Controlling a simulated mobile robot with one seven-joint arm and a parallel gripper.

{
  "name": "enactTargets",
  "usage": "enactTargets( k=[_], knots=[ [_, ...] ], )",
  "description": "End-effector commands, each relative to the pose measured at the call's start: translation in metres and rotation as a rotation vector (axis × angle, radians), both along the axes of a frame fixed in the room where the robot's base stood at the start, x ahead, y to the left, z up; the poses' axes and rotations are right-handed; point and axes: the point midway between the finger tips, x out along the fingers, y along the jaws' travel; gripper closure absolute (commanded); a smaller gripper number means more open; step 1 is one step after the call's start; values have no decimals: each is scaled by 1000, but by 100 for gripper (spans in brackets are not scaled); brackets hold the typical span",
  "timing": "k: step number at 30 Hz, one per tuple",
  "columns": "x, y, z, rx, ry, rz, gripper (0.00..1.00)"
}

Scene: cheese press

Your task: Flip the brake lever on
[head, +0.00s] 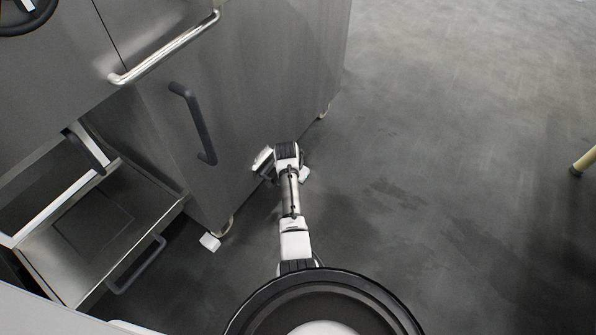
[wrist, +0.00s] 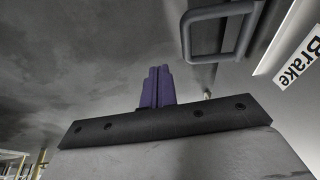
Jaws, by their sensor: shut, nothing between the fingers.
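A white lever (head: 209,242) sticks out low by the near caster of the steel cabinet, just above the floor in the head view. In the wrist view, a white plate marked "Brake" (wrist: 297,62) shows at the right edge, partly cut off; it appears to be this lever. My gripper (wrist: 157,72) has its purple fingers together, with nothing between them. The plate lies to the right of the fingers and apart from them. In the head view my arm reaches down beside the cabinet, right of the lever; my fingertips cannot be made out there.
The steel cabinet (head: 250,75) fills the upper left, with a dark door handle (head: 195,125). An open drawer or tray with a dark handle (head: 137,265) juts out at lower left; a similar handle (wrist: 188,35) shows in the wrist view.

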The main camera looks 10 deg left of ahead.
Motion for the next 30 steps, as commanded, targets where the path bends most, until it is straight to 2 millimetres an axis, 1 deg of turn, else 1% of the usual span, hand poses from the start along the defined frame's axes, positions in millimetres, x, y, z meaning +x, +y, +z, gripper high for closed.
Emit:
enactTargets(
  k=[1,6,9,12,17,30],
  knots=[
    [-4,-4,11,2,-3,-1,100],
    [-17,-14,35,1,-1,-1,100],
    [-23,-18,46,1,-1,-2,100],
    [-27,-21,54,1,0,-2,100],
    [-29,-23,59,0,0,-1,100],
    [-29,-23,58,0,0,0,100]
  ],
)
